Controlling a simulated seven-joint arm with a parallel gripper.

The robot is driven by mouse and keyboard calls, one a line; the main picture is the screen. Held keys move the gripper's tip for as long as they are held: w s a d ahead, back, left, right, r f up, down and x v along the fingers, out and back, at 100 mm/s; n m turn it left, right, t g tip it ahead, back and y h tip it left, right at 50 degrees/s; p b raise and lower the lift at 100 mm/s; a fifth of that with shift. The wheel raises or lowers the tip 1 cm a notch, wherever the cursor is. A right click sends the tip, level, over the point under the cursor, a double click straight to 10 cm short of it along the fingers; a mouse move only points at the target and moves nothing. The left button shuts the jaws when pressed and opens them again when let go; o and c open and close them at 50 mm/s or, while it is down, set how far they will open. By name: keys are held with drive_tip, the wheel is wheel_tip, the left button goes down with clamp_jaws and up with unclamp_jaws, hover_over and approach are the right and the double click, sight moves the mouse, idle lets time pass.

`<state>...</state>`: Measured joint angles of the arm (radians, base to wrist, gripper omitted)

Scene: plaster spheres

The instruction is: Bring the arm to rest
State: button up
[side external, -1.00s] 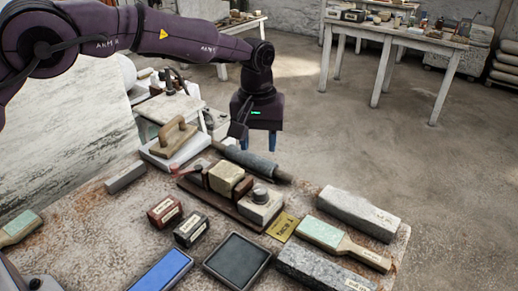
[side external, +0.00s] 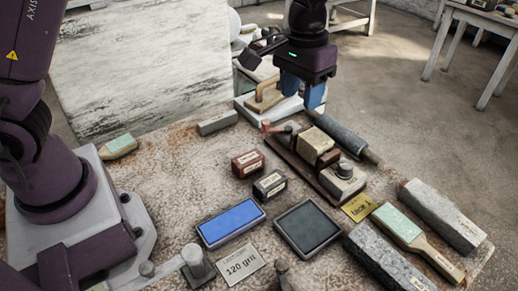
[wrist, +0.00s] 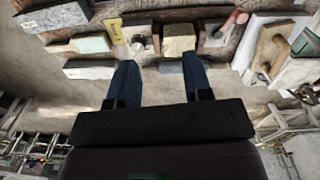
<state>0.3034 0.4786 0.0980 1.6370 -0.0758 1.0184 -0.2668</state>
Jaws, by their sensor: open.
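My gripper (side external: 303,88) hangs in the air at the table's far side, its two blue fingers apart and pointing down. In the side view it is just right of the wooden-handled float (side external: 268,97) and above the far end of the dark roller (side external: 345,138). In the wrist view my gripper (wrist: 160,75) shows an empty gap between its fingers, with floor behind them and the table's tools beyond the tips. It touches nothing that I can see.
The work table (side external: 160,180) carries a tool holder with a pale block (side external: 316,146), a blue stone (side external: 231,221), a black stone (side external: 309,227), small boxes and stone bars (side external: 440,216). A white slab (side external: 150,70) stands behind.

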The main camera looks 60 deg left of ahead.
drive_tip(key=s+a+r+t, duration=0.2)
drive_tip(key=s+a+r, duration=0.3)
drive_tip(key=s, duration=0.6)
drive_tip(key=s+a+r+m+t, duration=0.1)
drive_tip(key=s+a+r+t, duration=0.2)
drive_tip(key=s, duration=0.8)
wheel_tip(320, 180, up, 3)
drive_tip(key=shift+s+a+t, duration=0.3)
drive_tip(key=shift+s+a, duration=0.05)
drive_tip(key=shift+a, duration=0.75)
